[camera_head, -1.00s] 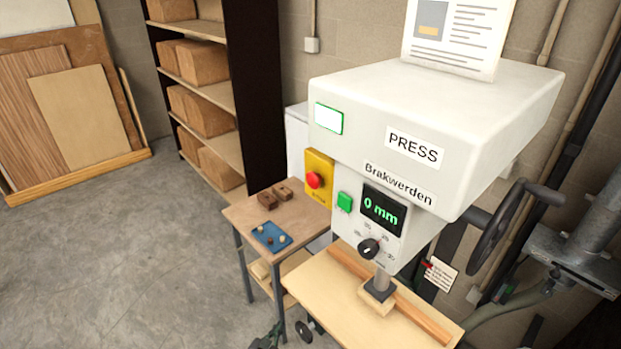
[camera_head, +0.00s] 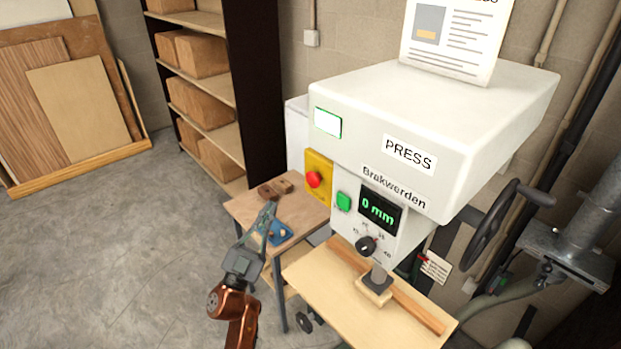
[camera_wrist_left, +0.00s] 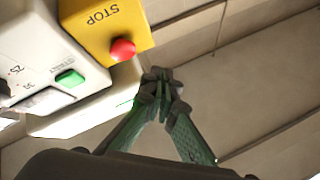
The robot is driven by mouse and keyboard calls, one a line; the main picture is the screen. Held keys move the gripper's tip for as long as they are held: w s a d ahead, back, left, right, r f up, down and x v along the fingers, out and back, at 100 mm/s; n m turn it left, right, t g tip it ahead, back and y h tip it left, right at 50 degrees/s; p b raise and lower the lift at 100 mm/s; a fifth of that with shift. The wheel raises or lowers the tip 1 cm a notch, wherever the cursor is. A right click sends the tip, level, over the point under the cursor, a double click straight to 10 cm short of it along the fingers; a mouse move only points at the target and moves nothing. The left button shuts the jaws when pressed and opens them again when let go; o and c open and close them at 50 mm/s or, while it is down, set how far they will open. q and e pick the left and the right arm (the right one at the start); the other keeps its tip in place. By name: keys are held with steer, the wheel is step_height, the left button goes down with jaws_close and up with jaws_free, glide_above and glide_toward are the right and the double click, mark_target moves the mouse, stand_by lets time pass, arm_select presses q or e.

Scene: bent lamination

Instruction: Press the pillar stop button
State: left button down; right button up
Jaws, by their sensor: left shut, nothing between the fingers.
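The red stop button (camera_head: 314,179) sits on a yellow box (camera_head: 319,190) on the left side of the white press (camera_head: 440,120). In the left wrist view the red button (camera_wrist_left: 123,49) is on the yellow box marked STOP (camera_wrist_left: 103,20). My left gripper (camera_head: 270,207) is shut and empty. In the head view it shows below and left of the button, in front of the small table. In the left wrist view its closed fingertips (camera_wrist_left: 163,76) appear beside the button, with a visible gap between them. My right gripper is not in view.
A green button (camera_head: 344,201) and a display reading 0 mm (camera_head: 379,208) are close to the stop button. A small side table (camera_head: 303,214) holds a blue tray (camera_head: 281,236) and brown blocks. Open floor (camera_head: 110,250) lies to the left.

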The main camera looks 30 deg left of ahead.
mark_target(314, 179)
arm_select(q)
steer(key=s+d+r+m+h, duration=0.2)
steer(key=s+r+m+h, duration=0.1)
steer(key=r+h, duration=0.1)
steer(key=shift+s+d+r+m, duration=0.15)
steer(key=shift+d+r+m, duration=0.15)
steer(key=shift+r, duration=0.35)
steer(key=w+d+b, duration=0.1)
steer(key=w+d, duration=0.2)
steer(key=w, duration=0.5)
steer(key=shift+w+d, duration=0.15)
steer(key=shift+d, duration=0.05)
stand_by(1.0)
steer(key=shift+w, duration=0.1)
